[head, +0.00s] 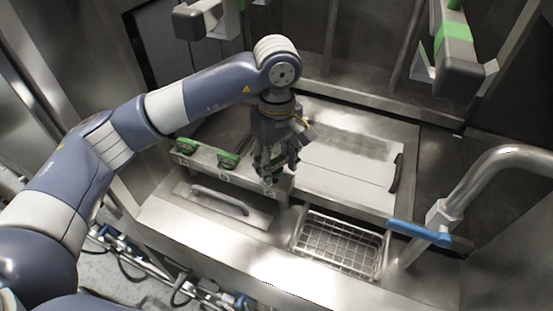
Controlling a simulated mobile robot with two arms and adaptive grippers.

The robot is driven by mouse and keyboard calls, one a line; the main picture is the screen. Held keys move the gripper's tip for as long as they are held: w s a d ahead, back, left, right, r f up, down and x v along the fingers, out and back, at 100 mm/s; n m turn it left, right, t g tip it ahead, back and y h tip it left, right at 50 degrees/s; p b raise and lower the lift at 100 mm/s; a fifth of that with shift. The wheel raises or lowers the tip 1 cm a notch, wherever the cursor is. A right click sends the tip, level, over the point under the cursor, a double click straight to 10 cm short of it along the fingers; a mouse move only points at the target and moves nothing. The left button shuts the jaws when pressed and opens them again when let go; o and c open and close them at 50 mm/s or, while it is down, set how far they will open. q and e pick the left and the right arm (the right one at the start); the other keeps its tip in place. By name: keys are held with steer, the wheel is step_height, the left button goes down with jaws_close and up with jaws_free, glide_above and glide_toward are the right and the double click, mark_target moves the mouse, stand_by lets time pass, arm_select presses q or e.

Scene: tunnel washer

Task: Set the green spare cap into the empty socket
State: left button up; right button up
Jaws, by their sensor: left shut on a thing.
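My left gripper (272,174) reaches in from the left and points down over the right part of a metal rail. It is shut on the green spare cap (264,158), which is mostly hidden by the fingers; only bits of green show. Two green caps, one at the left end (184,146) and one nearer the middle (228,160), sit on the rail to the left of the gripper. The empty socket cannot be made out; the gripper covers that part of the rail. My right gripper is not in view.
A wire basket (340,246) sits in the counter at front right. A blue-handled lever (419,233) and a thick bent pipe (470,180) stand to its right. A panel with a dark handle (397,173) lies behind. Grey-and-green fixtures hang above, one at right (455,55).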

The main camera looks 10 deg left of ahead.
mark_target(276, 170)
arm_select(q)
steer(key=shift+f, duration=0.8)
steer(key=shift+f+b, duration=0.1)
steer(key=shift+b, duration=0.65)
steer(key=shift+f+b, duration=0.7)
steer(key=shift+b, duration=0.2)
steer(key=shift+s, duration=0.1)
